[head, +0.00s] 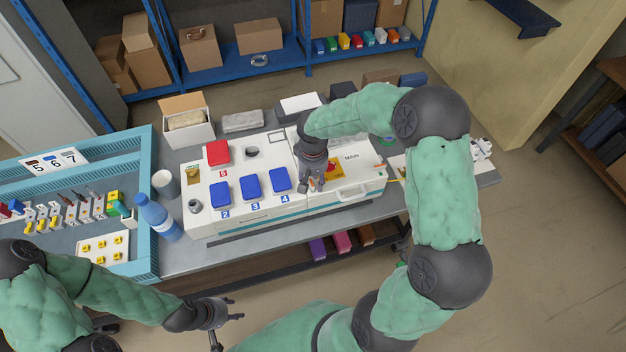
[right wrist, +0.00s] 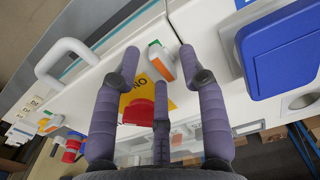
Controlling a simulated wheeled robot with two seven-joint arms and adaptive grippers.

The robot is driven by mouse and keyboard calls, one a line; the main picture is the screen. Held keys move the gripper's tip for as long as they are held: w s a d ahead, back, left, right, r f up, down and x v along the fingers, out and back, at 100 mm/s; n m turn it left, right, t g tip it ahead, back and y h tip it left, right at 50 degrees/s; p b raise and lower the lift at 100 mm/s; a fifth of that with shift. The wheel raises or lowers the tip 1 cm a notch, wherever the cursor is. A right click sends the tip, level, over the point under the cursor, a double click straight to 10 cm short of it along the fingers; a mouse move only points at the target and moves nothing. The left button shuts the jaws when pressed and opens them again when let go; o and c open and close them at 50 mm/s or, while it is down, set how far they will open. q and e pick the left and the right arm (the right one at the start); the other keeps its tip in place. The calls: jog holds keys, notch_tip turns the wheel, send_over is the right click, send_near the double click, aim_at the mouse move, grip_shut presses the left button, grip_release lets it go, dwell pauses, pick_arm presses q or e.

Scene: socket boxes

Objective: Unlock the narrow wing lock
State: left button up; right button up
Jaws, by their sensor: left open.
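The fingers are spread, with gaps on both sides, and I see no clear contact. In the head view my right gripper (head: 314,184) is over the front of the white box near the MAIN label, and it hides most of the lock. My left gripper (head: 232,309) is open and empty, low in front of the table.
Blue lids (head: 281,180) and a red lid (head: 217,153) sit on the white box left of my right gripper. A red button on a yellow plate (right wrist: 138,108) and a white handle (right wrist: 67,62) are close by. A blue bottle (head: 155,216) stands at the left.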

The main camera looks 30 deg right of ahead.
aim_at(313, 182)
notch_tip(313, 182, up, 12)
dwell(0.8)
dwell(0.4)
